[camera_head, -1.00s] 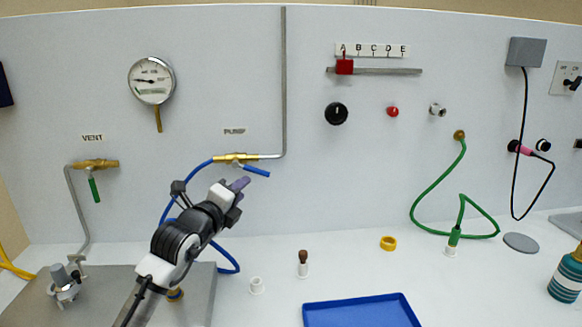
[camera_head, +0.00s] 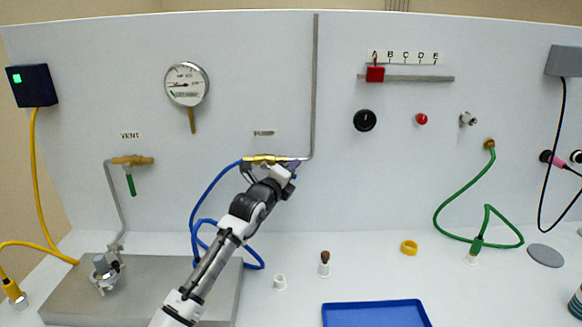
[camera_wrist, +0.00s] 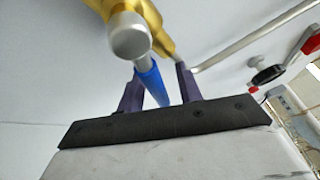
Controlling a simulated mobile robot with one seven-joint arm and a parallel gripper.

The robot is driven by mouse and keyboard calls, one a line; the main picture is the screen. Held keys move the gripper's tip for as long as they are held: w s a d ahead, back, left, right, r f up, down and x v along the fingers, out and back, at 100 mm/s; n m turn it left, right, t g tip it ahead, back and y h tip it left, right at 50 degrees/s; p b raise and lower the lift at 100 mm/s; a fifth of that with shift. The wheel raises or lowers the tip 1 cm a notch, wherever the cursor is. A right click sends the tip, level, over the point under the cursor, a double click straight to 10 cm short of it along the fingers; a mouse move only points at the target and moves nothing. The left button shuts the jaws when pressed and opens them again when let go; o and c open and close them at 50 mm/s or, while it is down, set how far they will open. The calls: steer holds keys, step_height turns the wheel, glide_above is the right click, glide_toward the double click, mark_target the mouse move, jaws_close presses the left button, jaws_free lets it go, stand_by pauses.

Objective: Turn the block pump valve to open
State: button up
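The brass PUMP valve (camera_head: 262,158) is on the back panel, joined to a blue hose and a grey pipe. My gripper (camera_head: 293,170) is up at the valve's right side and hides its blue handle in the head view. In the wrist view, the blue handle (camera_wrist: 152,84) points down from the brass body (camera_wrist: 152,22) and lies between the two purple fingers of my gripper (camera_wrist: 160,92). The fingers stand apart on either side of the handle. A gap shows on the right, and contact on the left is unclear.
The VENT valve (camera_head: 132,160) with its green handle is to the left, below a pressure gauge (camera_head: 186,84). A metal plate (camera_head: 190,285) and a blue tray (camera_head: 375,314) are on the bench. A red slider (camera_head: 375,74) is at upper right.

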steer(key=shift+w, duration=0.1)
steer(key=shift+c, duration=0.2)
jaws_close()
